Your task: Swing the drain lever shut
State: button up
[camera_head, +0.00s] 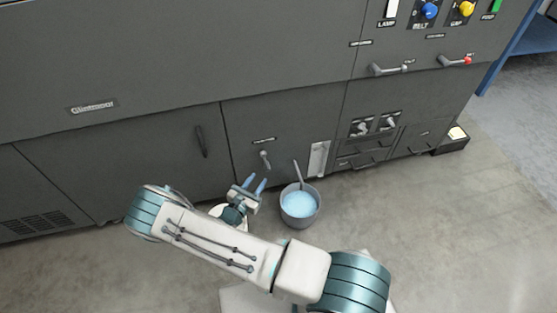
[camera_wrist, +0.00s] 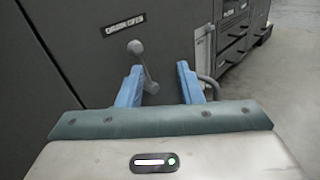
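A small grey lever (camera_head: 265,159) sits on the lower front panel of the dark machine, under a small label I cannot read for certain. In the wrist view the lever (camera_wrist: 143,62) has a round knob at its top and slants down to the right, its lower end beside my left finger. I cannot tell whether it touches the finger. My gripper (camera_head: 255,183) is just in front of and below the lever. In the wrist view my gripper (camera_wrist: 160,78) has its two blue fingers apart, with nothing held between them.
A grey bucket (camera_head: 315,208) of pale blue liquid with a stick in it stands on the floor right of my gripper. Other handles (camera_head: 388,70), one red-tipped (camera_head: 455,61), sit higher right. A door handle (camera_head: 201,141) is to the left.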

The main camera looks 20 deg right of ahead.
jog(key=s+d+r+m+g+h, duration=0.1)
jog(key=s+d+r+m+g, duration=0.1)
jog(key=r+m+g, duration=0.3)
jog(key=s+d+r+m+g+p, duration=0.1)
jog(key=d+r+m+g, duration=0.4)
jog(key=r, duration=0.5)
jog(key=shift+s+m+g+h, duration=0.4)
jog(key=shift+s+m, duration=0.4)
jog(key=shift+m, duration=0.1)
jog(key=shift+r, duration=0.1)
